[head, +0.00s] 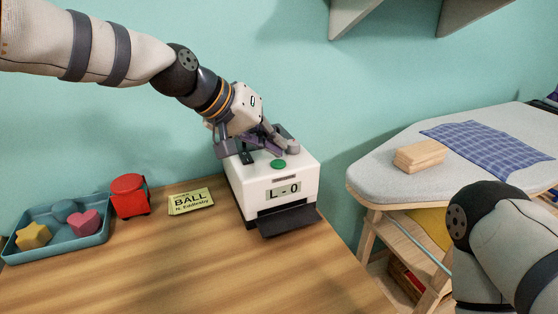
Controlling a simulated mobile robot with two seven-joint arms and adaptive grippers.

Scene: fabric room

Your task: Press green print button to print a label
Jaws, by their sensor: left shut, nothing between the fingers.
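The white label printer (254,203) stands on the wooden table, with a small display reading "L - 0" and a dark output tray (288,220) at its front. The green print button (278,164) is on its top face, near the front edge. My left gripper (276,149) is shut and empty, pointing down over the printer top just behind the button. I cannot tell whether its fingertips touch the printer. The button is uncovered. My right arm shows at the lower right, but its gripper is out of view.
A yellow label card (190,202) reading "BALL" lies left of the printer. A red toy (129,196) and a blue tray (104,233) with several shapes are farther left. An ironing board (385,186) with wooden blocks (420,155) and blue checked cloth stands right. The table front is clear.

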